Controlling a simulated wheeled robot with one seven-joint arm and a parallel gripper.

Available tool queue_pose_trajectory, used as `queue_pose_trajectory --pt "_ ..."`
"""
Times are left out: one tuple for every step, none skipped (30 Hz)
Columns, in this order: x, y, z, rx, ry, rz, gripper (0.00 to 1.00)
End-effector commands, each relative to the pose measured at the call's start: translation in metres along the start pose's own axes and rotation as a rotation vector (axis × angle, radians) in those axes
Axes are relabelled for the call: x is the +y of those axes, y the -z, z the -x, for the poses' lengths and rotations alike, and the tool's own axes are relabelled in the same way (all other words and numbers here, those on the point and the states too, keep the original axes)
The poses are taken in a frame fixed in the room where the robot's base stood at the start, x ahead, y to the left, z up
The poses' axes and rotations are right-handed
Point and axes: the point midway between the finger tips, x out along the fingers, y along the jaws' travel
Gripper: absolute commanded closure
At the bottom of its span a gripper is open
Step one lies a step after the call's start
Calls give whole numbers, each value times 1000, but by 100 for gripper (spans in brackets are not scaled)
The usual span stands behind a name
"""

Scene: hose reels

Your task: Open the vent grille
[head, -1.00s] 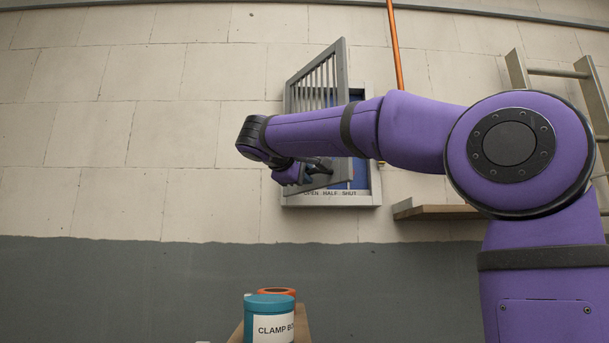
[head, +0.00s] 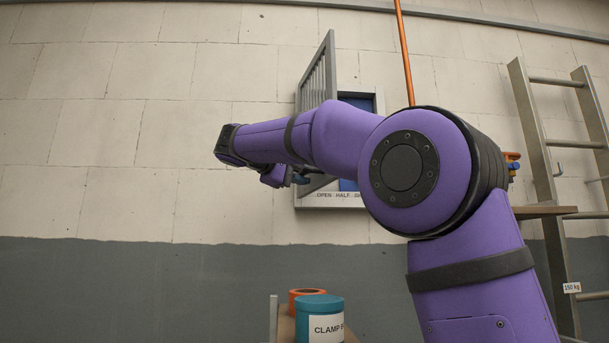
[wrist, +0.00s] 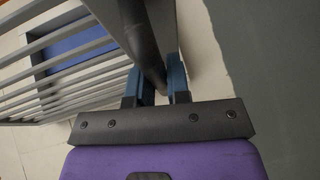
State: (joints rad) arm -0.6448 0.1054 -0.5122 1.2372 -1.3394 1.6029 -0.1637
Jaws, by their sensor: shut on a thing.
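The vent grille (head: 318,78) is a grey slatted panel standing swung out from its wall frame (head: 335,203), at a steep angle. Its slats (wrist: 60,62) fill the left of the wrist view. The blue inside of the opening (head: 362,103) shows behind it. My gripper (head: 296,180) is at the grille's lower free edge, partly hidden by my arm in the head view. In the wrist view my blue fingers (wrist: 160,86) are shut around a dark grey bar (wrist: 141,42) at the grille's edge. The frame's lower ledge reads "OPEN HALF"; the rest is covered by my arm.
A teal tin (head: 318,306) with a "CLAMP" label and an orange roll (head: 303,294) stand at the bottom. A ladder (head: 543,145) and a wooden shelf (head: 540,211) are at the right. The wall at left is clear.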

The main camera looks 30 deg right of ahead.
Motion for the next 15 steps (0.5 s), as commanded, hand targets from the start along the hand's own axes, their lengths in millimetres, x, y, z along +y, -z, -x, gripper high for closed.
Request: queue_pose_trajectory --pt "0 3 2 -11 -2 -3 100" --pt "0 4 3 -19 -2 -3 100" --pt "-1 6 4 -29 -4 -5 100" --pt "-1 7 5 -38 -4 -7 100" --pt "-1 8 6 -47 -5 -9 100" --pt "-2 10 7 -58 -6 -11 100" --pt "-2 11 8 -65 -7 -12 100" --pt "-2 11 9 -73 -7 -14 100" --pt "-2 12 10 -83 -8 -16 100" --pt "-3 13 11 -89 -8 -17 100" --pt "-3 14 12 -94 -8 -18 100" --pt "-3 14 13 -99 -9 -19 100" --pt "-3 14 13 -103 -9 -20 100" --pt "-3 14 13 -105 -9 -21 100" --pt "-3 14 13 -106 -8 -21 100"
